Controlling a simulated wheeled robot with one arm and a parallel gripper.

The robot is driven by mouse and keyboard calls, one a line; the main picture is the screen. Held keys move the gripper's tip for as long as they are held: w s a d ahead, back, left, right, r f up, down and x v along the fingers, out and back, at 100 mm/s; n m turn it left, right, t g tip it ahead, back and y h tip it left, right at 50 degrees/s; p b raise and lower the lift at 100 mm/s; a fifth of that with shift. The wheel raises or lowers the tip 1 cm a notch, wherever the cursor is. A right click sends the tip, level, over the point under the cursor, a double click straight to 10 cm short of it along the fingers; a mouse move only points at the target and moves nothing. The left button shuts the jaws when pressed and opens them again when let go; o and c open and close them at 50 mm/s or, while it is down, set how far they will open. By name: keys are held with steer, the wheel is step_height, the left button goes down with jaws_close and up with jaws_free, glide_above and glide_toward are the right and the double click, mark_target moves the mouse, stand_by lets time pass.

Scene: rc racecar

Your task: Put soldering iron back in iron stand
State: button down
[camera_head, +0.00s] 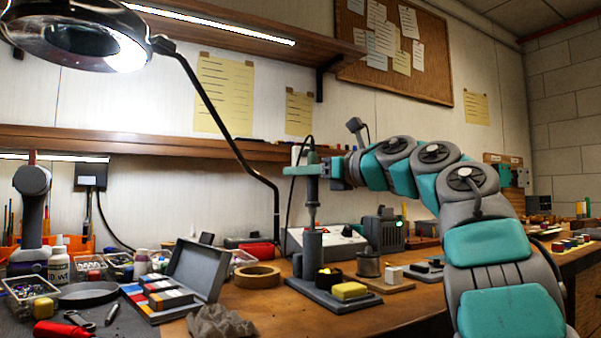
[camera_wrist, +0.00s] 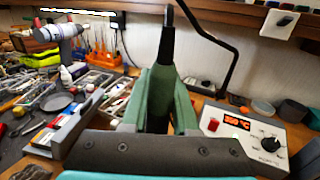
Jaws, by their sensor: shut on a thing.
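The soldering iron (camera_head: 312,198) is upright, with a dark handle and a grey lower shaft. My gripper (camera_head: 303,170) is shut on its handle, between its green fingers. In the wrist view the dark iron handle (camera_wrist: 166,48) rises from between the fingers of my gripper (camera_wrist: 156,98). The iron stand (camera_head: 312,247) has a grey upright tube on a flat base on the workbench. The iron's lower end is right over the tube's mouth; I cannot tell whether it is inside. The tip is hidden in the wrist view.
A yellow sponge (camera_head: 349,291) lies on the stand's base. The soldering station (camera_wrist: 242,133), with a lit display, is behind the stand. A tape roll (camera_head: 257,275) and an open case (camera_head: 196,270) lie to the left. The magnifier lamp's arm (camera_head: 222,120) passes left of my gripper.

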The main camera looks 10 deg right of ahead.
mark_target(317, 183)
steer(key=shift+f+b, duration=2.15)
steer(key=shift+f, duration=0.15)
steer(key=shift+c, duration=1)
jaws_free()
steer(key=shift+s+d+r, duration=0.35)
steer(key=shift+s+d, duration=0.45)
steer(key=shift+s, duration=0.1)
steer(key=shift+s+d+r, duration=0.3)
steer(key=shift+s+d, duration=0.45)
steer(key=shift+s, duration=0.1)
steer(key=shift+s+d+r, duration=0.35)
steer(key=shift+s+d, duration=0.45)
steer(key=shift+s, duration=0.1)
